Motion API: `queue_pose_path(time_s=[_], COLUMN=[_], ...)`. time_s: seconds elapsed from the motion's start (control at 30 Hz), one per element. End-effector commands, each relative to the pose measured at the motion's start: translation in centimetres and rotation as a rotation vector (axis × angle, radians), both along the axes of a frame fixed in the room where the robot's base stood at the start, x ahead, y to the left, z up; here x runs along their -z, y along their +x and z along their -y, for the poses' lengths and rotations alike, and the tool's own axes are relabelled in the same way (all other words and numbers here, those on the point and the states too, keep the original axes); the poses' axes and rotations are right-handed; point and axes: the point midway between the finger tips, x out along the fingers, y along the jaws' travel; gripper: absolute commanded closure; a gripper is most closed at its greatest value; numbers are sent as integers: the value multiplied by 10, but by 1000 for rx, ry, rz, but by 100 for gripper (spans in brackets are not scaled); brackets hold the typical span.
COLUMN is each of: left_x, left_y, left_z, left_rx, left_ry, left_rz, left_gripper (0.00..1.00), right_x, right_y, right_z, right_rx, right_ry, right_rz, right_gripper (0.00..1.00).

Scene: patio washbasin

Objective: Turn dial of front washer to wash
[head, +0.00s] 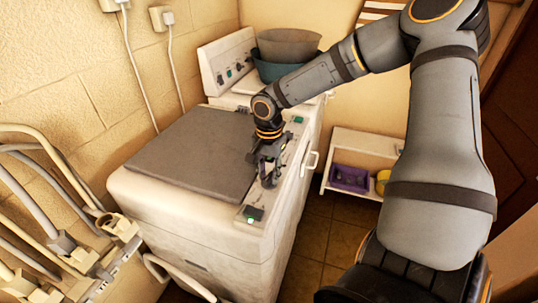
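The front washer (185,222) is white and worn, with a flat grey lid (195,155). Its control panel (290,160) runs along the right side of the top, with a small green-lit display (254,213) at the near end and another green patch (298,119) at the far end. My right gripper (268,176) reaches down over the middle of this panel, at or very close to its surface. It covers that part of the panel, so the dial cannot be made out, nor whether the fingers touch it. My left gripper is not in view.
A second washer (222,62) stands behind, carrying stacked basins (288,47). A low white shelf (342,138) holds a purple basket (349,178) and a yellow item (382,182). Tiled floor (318,240) is open to the right.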

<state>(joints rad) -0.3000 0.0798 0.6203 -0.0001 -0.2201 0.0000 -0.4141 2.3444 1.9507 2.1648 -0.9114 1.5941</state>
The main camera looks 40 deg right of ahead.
Motion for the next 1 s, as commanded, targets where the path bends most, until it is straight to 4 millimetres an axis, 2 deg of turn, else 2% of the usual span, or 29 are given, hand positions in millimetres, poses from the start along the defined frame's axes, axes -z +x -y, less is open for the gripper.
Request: queue_pose_path(time_s=[0.27,0.37,0.47,0.7,0.8,1.0], left_x=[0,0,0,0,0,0], left_y=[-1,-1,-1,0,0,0], left_z=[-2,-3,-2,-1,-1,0], left_rx=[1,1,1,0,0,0], left_ry=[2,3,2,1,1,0], left_rz=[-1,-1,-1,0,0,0], left_gripper=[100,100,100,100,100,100], right_x=[1,-5,-22,-81,-100,-118], right_y=[-1,0,1,1,0,0], right_z=[0,0,0,0,0,0], right_rx=[1,1,2,1,1,1], right_ry=[1,1,1,-2,-2,1], right_rz=[-3,0,3,4,2,-1], right_gripper=[63,63,63,63,63,63])
